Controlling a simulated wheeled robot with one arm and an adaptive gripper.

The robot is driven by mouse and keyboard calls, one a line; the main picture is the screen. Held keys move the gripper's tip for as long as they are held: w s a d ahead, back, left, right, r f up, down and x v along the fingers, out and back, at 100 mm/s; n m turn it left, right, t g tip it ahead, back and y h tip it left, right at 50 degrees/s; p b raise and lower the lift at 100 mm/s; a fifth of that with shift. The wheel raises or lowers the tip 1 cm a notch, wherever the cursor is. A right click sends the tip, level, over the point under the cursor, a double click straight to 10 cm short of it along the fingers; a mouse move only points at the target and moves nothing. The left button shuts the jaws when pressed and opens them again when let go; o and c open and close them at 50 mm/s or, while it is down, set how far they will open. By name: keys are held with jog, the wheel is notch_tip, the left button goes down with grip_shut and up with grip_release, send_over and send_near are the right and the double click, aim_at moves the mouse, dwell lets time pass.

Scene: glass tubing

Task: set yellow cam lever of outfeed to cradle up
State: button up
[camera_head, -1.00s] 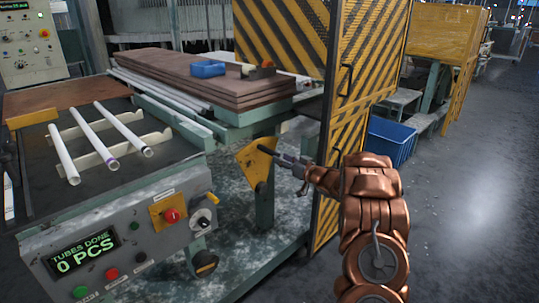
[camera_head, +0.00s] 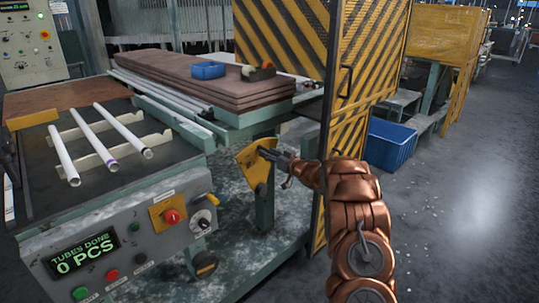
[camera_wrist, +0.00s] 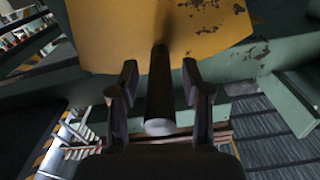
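The yellow cam lever is a worn yellow plate (camera_head: 254,165) on a green post beside the outfeed table; it also shows at the top of the wrist view (camera_wrist: 150,35). A dark rod handle (camera_wrist: 160,95) with a pale round end sticks out of the plate towards the wrist camera. My gripper (camera_head: 277,156) is at the upper part of the plate. In the wrist view its two fingers (camera_wrist: 160,88) stand on either side of the rod, with a visible gap on each side. The gripper looks open around the rod, not clamped.
A striped yellow-black guard panel (camera_head: 365,110) stands close to my arm on the right. A control box (camera_head: 135,250) with buttons and "0 PCS" is at front left. Glass tubes (camera_head: 97,138) lie on a rack. A blue bin (camera_head: 390,145) is behind the panel.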

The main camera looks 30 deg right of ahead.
grip_shut()
dwell(0.5)
